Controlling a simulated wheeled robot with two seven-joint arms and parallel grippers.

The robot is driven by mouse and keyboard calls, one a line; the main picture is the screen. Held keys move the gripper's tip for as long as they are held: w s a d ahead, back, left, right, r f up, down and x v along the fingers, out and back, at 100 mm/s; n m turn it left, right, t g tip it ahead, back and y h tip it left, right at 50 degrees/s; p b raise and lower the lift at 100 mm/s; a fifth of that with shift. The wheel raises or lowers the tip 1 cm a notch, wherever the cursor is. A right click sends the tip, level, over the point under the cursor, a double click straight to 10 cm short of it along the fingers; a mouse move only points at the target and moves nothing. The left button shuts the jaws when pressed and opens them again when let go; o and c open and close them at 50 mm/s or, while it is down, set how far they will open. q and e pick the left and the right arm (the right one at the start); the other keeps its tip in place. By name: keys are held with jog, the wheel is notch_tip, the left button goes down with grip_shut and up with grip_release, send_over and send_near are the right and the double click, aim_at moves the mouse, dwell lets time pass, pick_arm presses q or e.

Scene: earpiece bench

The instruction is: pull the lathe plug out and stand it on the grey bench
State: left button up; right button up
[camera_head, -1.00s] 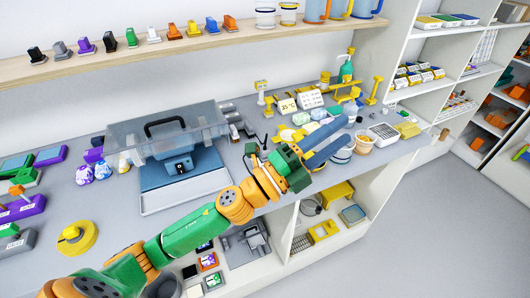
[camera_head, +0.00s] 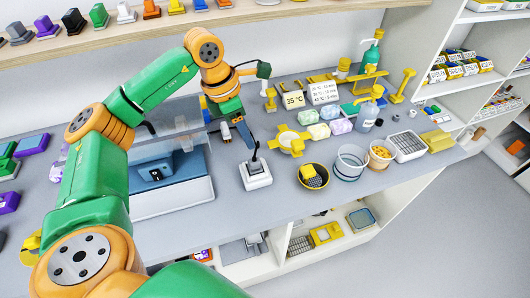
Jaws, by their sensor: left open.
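A white square socket block (camera_head: 257,178) sits on the grey bench (camera_head: 290,200), right of the clear-covered blue machine. A small black plug (camera_head: 255,163) stands upright in the top of the block, with a thin dark stalk or cord rising from it. My left gripper (camera_head: 236,138) points down, above and slightly left of the plug. It is open and empty, and its fingertips appear clear of the plug. My left arm covers the left part of the bench. My right gripper is not in view.
A clear cover over the blue machine (camera_head: 155,172) stands left of the block. Bare bench lies in front of the block.

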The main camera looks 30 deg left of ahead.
aim_at(254, 159)
pick_arm(q)
jog(key=f+b, duration=0.1)
jog(key=f, duration=0.1)
jog(key=s+d+f+b, duration=0.1)
jog(key=f+b, duration=0.1)
jog(key=s+f+b, duration=0.1)
jog(key=f+b, duration=0.1)
jog(key=shift+s+d, duration=0.15)
jog(key=shift+w+d+f+b, duration=0.2)
jog(key=shift+w+f+b, duration=0.3)
jog(key=shift+w+f, duration=0.7)
jog(key=shift+s+r, duration=0.35)
jog(key=shift+s, duration=0.2)
jog(key=shift+c, duration=0.9)
jog(key=shift+w+f, duration=0.1)
jog(key=shift+w, duration=0.05)
jog(key=c, duration=0.4)
grip_shut()
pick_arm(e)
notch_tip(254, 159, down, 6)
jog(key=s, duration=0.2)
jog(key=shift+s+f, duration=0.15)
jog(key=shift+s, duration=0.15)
